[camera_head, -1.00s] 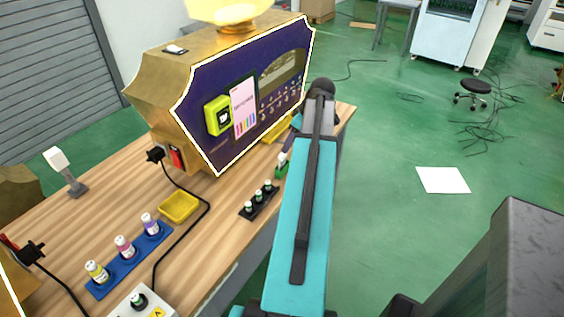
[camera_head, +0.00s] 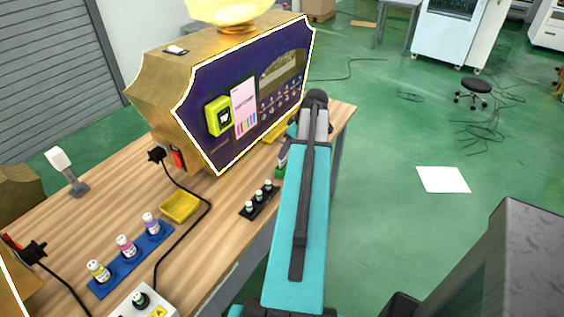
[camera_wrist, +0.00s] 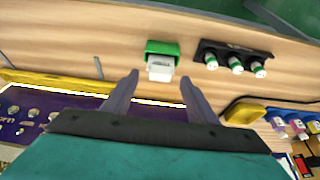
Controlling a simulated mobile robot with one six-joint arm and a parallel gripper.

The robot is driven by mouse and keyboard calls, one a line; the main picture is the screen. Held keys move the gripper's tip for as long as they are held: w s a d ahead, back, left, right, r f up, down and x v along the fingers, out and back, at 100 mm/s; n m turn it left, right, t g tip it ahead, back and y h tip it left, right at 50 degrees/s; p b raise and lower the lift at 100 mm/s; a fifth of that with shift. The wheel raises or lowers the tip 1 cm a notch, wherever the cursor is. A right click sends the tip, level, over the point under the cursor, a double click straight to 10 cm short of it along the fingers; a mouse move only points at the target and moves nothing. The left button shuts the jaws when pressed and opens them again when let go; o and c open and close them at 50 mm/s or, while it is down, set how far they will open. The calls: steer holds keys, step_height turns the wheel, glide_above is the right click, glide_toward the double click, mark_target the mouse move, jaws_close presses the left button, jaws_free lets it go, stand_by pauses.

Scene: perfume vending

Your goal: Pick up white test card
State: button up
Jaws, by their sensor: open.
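The white test card (camera_wrist: 160,72) stands in a small green holder (camera_wrist: 162,47) near the table edge, shown in the wrist view. In the head view, the green holder (camera_head: 281,171) is partly hidden behind my arm. My gripper (camera_wrist: 159,78) is open, with one finger to each side of the card in the picture. Nothing is between the fingers that I can see them touch. How far the fingertips are from the card is hard to tell. The gripper is mostly hidden behind my arm in the head view.
A black rack (camera_wrist: 212,49) with three small green-and-white bottles stands beside the holder. The gold and purple machine (camera_head: 190,120) stands close by. A yellow tray (camera_head: 180,207) and a blue rack (camera_head: 134,264) with bottles lie farther along the wooden table (camera_head: 110,190).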

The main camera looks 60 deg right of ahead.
mark_target(283, 163)
steer(key=shift+p+x, duration=0.5)
steer(key=shift+x, duration=1.5)
steer(key=c, duration=0.8)
